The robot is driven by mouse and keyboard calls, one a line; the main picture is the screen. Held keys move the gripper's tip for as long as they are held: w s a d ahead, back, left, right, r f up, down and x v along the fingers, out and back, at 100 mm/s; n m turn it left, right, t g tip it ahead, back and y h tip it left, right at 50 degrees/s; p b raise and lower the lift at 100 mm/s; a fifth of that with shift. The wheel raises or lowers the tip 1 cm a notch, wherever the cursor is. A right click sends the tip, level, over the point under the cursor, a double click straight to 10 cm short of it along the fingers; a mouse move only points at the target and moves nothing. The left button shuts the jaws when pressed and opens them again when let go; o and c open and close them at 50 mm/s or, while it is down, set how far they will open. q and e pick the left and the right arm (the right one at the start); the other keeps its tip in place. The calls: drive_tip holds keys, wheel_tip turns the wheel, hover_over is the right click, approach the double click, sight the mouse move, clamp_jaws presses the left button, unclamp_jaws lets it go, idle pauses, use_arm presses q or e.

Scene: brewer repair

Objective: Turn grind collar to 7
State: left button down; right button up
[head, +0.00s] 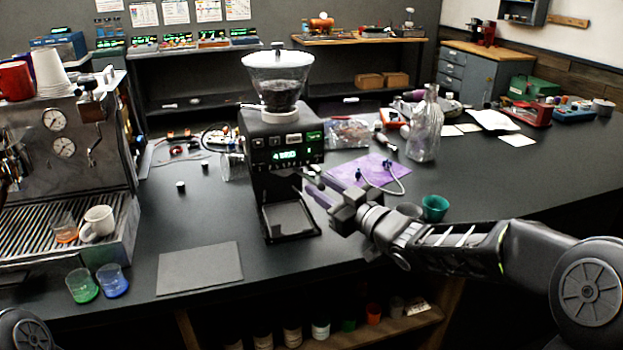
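The black grinder (282,150) stands on the dark counter in the middle of the head view. It has a clear hopper (277,82) holding dark beans and a lit green display with a row of buttons on its front. A pale ring (279,117) sits below the hopper; I cannot read any numbers on it. My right gripper (318,188) comes in from the right, its fingers beside the grinder's right front, below the display. The fingers look parted and nothing shows between them. My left gripper is out of view.
An espresso machine (68,160) stands at the left with cups. Green (82,285) and blue (113,281) glasses sit near the front edge beside a grey mat (200,267).

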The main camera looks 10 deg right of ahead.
sight(308, 178)
drive_tip(key=x, duration=0.4)
drive_tip(key=shift+p, duration=0.3)
clamp_jaws()
idle(1.1)
